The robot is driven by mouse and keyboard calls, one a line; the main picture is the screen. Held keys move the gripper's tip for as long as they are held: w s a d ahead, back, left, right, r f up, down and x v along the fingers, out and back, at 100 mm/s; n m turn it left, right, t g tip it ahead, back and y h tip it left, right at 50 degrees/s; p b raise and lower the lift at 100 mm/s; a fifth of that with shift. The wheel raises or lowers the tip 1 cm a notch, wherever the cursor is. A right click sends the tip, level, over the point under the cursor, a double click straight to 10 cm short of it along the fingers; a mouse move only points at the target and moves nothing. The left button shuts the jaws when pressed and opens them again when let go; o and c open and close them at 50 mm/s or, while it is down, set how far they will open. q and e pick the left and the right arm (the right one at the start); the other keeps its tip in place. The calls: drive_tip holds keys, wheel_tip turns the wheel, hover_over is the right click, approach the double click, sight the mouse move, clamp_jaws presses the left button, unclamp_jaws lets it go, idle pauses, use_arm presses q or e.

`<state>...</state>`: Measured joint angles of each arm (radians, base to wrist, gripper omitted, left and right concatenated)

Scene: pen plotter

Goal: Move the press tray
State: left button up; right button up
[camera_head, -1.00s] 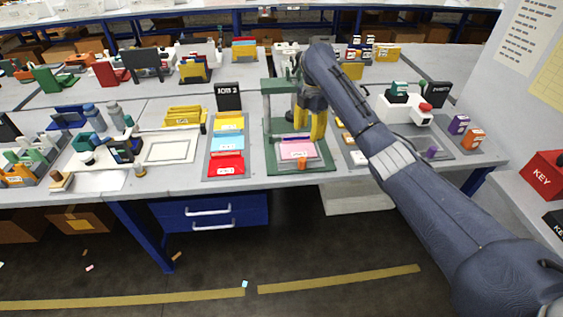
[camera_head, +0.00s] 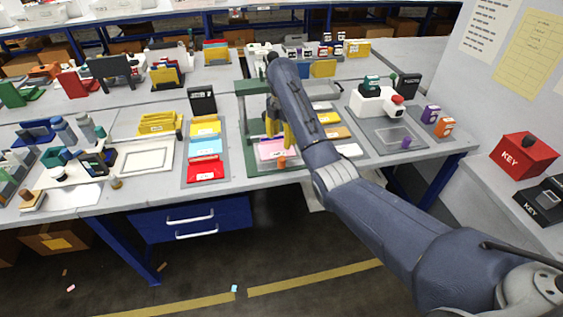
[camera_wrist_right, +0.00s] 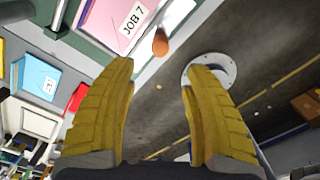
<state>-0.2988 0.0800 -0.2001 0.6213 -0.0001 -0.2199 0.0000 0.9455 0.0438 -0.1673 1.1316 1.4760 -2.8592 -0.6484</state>
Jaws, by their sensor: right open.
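The press tray (camera_head: 262,164) sits low in the green press (camera_head: 243,121), with a pink JOB 7 sheet (camera_head: 270,149) on it and an orange knob (camera_head: 282,162) at its front edge. The right wrist view shows the pink sheet (camera_wrist_right: 110,16) and the orange knob (camera_wrist_right: 160,42) just beyond my fingertips, between their lines and apart from them. My right gripper (camera_head: 279,138) is open and empty, its yellow fingers pointing down above the tray; it also shows in the wrist view (camera_wrist_right: 160,66). My forearm hides the press's right side. My left gripper is out of view.
Left of the press stands a rack (camera_head: 206,180) of yellow, blue and red pads with a black sign (camera_head: 202,100) behind it. The table's front edge is close to the tray.

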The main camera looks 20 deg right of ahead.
sight(282, 158)
drive_tip(key=shift+f, duration=5.85)
drive_tip(key=shift+c, duration=0.2)
clamp_jaws()
